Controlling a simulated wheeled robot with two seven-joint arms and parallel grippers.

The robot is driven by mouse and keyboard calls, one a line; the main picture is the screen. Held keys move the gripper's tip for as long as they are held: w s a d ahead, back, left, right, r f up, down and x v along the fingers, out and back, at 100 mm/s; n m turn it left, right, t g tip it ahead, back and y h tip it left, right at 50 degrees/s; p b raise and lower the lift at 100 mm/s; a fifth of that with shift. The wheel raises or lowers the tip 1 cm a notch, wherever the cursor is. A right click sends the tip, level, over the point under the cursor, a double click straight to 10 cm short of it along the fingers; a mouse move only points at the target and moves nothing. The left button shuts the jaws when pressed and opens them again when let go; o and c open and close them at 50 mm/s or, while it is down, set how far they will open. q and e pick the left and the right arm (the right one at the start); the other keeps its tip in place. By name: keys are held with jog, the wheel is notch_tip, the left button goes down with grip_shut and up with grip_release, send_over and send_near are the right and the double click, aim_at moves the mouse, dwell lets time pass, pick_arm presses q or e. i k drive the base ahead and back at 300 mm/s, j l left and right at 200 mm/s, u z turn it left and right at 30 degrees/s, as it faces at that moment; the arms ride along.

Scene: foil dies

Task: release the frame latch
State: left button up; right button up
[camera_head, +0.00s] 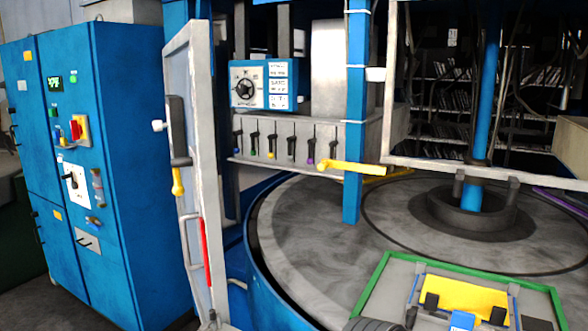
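I cannot tell for sure which part is the frame latch. A green-edged frame (470,268) lies on the round grey table at the lower right, cut off by the bottom edge. Inside it are a yellow plate (463,293), black blocks (431,301) and a blue piece (462,320). A yellow lever handle (352,167) sticks out sideways at the front of the machine, near the blue post. Another yellow handle (178,182) hangs on the open pale door frame (201,150). I make out neither of my grippers; a dark ribbed part shows at the bottom edge.
The round table (310,225) carries a blue column (487,90) in a dark hub. A dial panel (264,84) sits above a row of several small levers (272,142). A blue cabinet (130,170) stands at the left. Much of the table top is bare.

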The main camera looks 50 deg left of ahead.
aim_at(359, 167)
jog(key=u, duration=1.5)
